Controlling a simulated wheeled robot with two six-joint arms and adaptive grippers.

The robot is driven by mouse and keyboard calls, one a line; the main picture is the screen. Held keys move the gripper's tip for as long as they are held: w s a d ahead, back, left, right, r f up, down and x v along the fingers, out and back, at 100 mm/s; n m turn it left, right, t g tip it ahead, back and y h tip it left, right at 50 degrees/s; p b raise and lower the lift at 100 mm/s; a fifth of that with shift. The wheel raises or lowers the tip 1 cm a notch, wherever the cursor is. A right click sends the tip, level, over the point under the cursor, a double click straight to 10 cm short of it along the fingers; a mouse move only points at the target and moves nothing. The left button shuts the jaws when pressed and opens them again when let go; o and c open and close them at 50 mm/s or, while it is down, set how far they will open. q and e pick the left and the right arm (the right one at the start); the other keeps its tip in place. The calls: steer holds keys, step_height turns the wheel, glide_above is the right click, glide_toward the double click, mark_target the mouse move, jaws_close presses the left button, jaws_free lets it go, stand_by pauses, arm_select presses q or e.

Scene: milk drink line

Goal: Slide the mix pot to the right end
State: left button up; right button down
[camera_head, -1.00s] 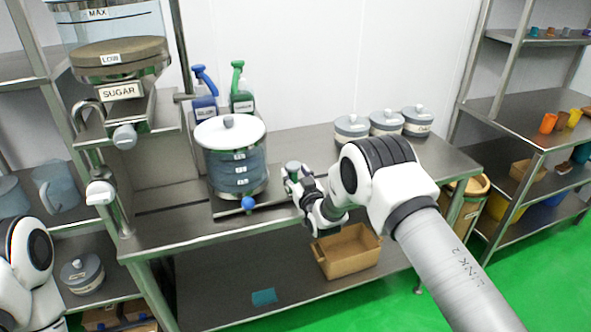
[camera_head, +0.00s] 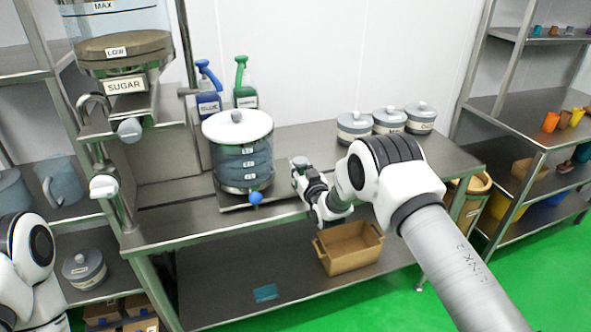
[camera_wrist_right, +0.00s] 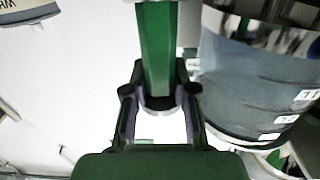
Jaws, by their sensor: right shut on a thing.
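The mix pot (camera_head: 242,160) is a tall blue-grey vessel with a white lid and small labels. It stands upright on a flat metal plate (camera_head: 232,204) on the steel bench, below the spray bottles. My right gripper (camera_head: 305,178) is just right of the pot, around an upright handle post with a grey round top (camera_head: 299,162). In the right wrist view my right gripper (camera_wrist_right: 160,108) is shut on the handle post (camera_wrist_right: 158,45), which looks green there. The mix pot (camera_wrist_right: 255,85) fills the right side of that view. My left gripper is out of view.
A blue ball knob (camera_head: 256,198) is at the pot's front. Several lidded canisters, such as the nearest (camera_head: 354,128), stand at the bench's right back. The bench top (camera_head: 300,142) between is clear. A sugar dispenser (camera_head: 125,60) is at left; a tan box (camera_head: 349,248) sits below.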

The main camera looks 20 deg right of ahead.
steer(key=d+b, duration=0.7)
steer(key=d, duration=1.5)
steer(key=shift+w+r, duration=0.15)
steer(key=shift+w, duration=0.25)
steer(key=shift+d, duration=0.15)
steer(key=c, duration=0.9)
jaws_free()
steer(key=shift+c, duration=0.2)
steer(key=shift+d, duration=0.2)
steer(key=shift+a, duration=0.1)
